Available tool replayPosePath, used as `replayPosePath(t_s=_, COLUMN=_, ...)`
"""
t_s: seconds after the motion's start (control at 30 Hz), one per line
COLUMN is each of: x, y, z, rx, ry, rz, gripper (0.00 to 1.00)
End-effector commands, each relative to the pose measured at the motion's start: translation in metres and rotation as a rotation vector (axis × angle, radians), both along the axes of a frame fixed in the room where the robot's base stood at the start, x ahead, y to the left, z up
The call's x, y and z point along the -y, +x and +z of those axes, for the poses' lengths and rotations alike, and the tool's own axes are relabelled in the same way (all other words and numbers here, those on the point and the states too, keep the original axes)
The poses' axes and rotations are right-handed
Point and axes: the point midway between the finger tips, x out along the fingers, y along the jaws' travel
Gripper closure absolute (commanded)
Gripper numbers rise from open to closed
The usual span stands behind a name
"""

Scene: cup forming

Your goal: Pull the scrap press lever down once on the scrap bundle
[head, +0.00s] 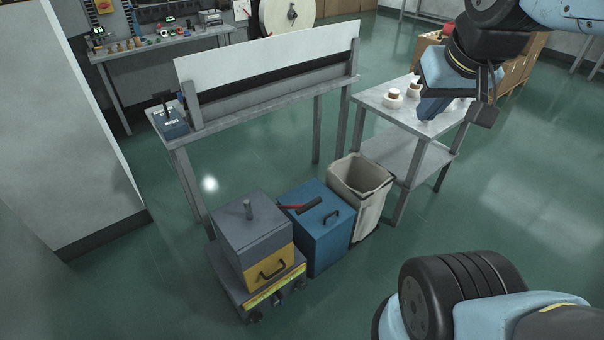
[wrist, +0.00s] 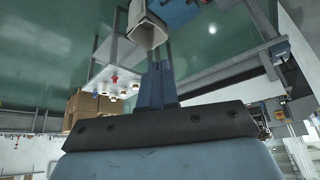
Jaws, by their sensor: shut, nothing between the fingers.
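A blue box-shaped press (head: 322,232) stands on the floor, with a lever (head: 303,207) on its top that has a red arm and a dark grip. The lever lies at a low slant across the lid. I cannot make out a scrap bundle. My gripper (head: 428,112) is up at the right, over the small side table and well apart from the press. Its blue fingers (wrist: 156,88) are together and empty in the wrist view, where part of the blue press (wrist: 180,10) shows at the top edge.
A beige open bin (head: 360,190) stands right of the press. A grey and yellow box (head: 265,250) on a wheeled base stands left. A long bench (head: 262,100) with an upright white panel is behind. The side table (head: 400,105) carries several small spools.

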Motion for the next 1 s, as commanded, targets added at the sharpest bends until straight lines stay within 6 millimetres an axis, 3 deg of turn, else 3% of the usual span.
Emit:
replayPosePath(t_s=0.4, x=0.0, y=0.0, z=0.0, rx=0.0, ry=0.0, rz=0.001, gripper=1.0)
replayPosePath(t_s=0.53, x=-0.003, y=0.01, z=-0.002, rx=-0.011, ry=-0.005, rz=0.016, gripper=1.0)
replayPosePath(t_s=0.67, x=-0.004, y=0.033, z=-0.01, rx=-0.032, ry=-0.016, rz=0.049, gripper=1.0)
replayPosePath(t_s=1.0, x=-0.035, y=0.112, z=-0.055, rx=-0.101, ry=-0.051, rz=0.183, gripper=1.0)
